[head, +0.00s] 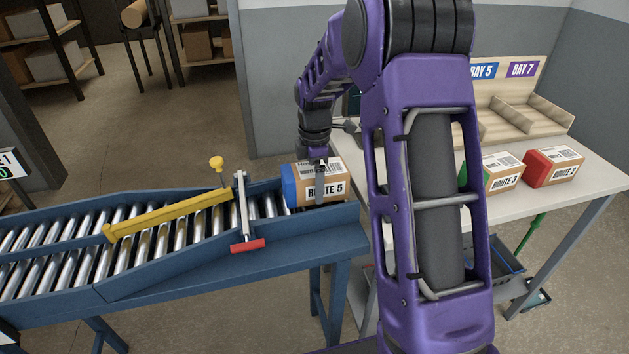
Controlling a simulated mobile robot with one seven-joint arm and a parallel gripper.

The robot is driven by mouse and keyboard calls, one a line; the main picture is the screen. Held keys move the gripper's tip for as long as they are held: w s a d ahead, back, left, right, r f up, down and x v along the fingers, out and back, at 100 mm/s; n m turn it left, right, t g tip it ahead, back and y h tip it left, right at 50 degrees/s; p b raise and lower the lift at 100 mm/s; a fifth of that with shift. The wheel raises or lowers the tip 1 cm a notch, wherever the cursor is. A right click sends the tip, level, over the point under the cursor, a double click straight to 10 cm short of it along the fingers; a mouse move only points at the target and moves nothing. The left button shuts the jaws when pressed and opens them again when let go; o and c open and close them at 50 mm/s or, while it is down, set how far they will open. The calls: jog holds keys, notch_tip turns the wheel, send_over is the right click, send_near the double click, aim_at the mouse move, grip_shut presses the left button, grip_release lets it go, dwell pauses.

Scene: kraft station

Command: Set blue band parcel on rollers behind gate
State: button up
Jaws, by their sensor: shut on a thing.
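The blue band parcel (335,190) is a brown box with a blue left end and a label reading ROUTE 5. It is at the right end of the roller conveyor (300,235), low at the rollers; I cannot tell if its underside touches them. My gripper (319,185) is shut on the parcel from above, with a finger down its front face. The gate (243,205) is a pale upright bar with a red foot across the conveyor, just left of the parcel.
A yellow diverter arm (170,216) lies across the rollers left of the gate. On the white table (545,195) at right stand a green-ended parcel (502,174) and a red-ended parcel (553,168), before a wooden bay rack (525,115). A few rollers are bare between gate and parcel.

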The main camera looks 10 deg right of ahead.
jog(key=o, duration=1.5)
jog(key=shift+c, duration=0.2)
jog(key=shift+r, duration=0.1)
